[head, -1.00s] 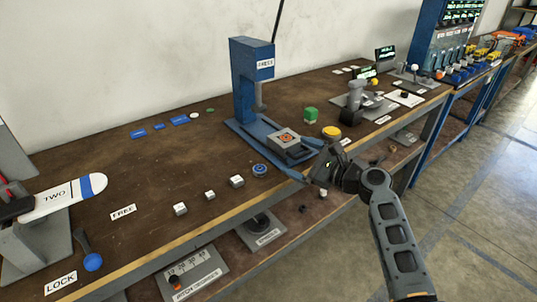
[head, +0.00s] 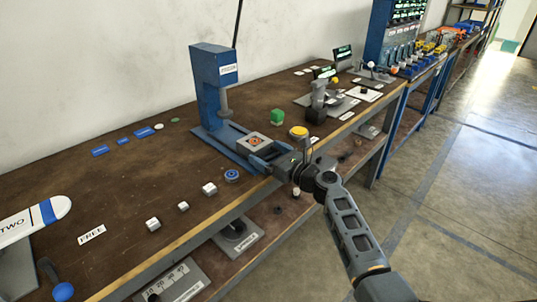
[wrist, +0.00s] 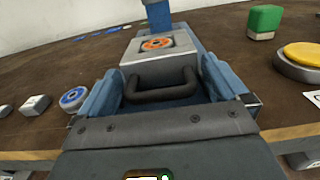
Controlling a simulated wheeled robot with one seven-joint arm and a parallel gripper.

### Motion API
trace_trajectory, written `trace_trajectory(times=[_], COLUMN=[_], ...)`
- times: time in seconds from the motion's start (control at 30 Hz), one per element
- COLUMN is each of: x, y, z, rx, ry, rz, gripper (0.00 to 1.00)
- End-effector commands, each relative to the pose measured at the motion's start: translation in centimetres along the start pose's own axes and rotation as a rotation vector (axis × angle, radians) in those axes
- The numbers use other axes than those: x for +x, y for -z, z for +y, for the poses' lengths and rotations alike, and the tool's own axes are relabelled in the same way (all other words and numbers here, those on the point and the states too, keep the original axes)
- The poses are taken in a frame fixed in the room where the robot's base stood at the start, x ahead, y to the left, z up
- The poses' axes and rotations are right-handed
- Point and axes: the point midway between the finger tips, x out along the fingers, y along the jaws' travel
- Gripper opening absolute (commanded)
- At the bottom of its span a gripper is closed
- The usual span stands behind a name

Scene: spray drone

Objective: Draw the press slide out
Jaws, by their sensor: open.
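The blue press (head: 210,90) stands on the bench, its column upright at the back of a blue base. The press slide (head: 254,143) is a grey block with an orange ring on top, sitting on the base rails in front of the column. In the wrist view the slide (wrist: 160,60) faces me, with a dark bar handle (wrist: 160,88) on its front. My gripper (wrist: 160,100) is open, with one blue finger on each side of the handle. I cannot tell whether the fingers touch it. In the head view my gripper (head: 275,160) is at the bench's front edge.
A yellow button (head: 299,131) and a green block (head: 277,117) are right of the slide. A blue round piece (head: 232,175) and several small white cubes lie to the left. The bench edge (head: 215,219) runs under my gripper. The floor (head: 450,200) in front is clear.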

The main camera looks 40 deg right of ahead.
Motion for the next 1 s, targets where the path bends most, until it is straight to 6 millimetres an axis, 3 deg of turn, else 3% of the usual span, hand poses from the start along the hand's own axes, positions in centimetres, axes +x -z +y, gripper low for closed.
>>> trace_trajectory(times=[0.27,0.9,1.0], x=[0.21,0.19,0.16], y=[0.03,0.01,0.00], z=[0.02,0.02,0.02], rx=[-0.001,-0.002,-0.002], ry=[0.000,-0.001,-0.001], rz=[0.001,0.001,0.001], gripper=[1.00,0.40,0.34])
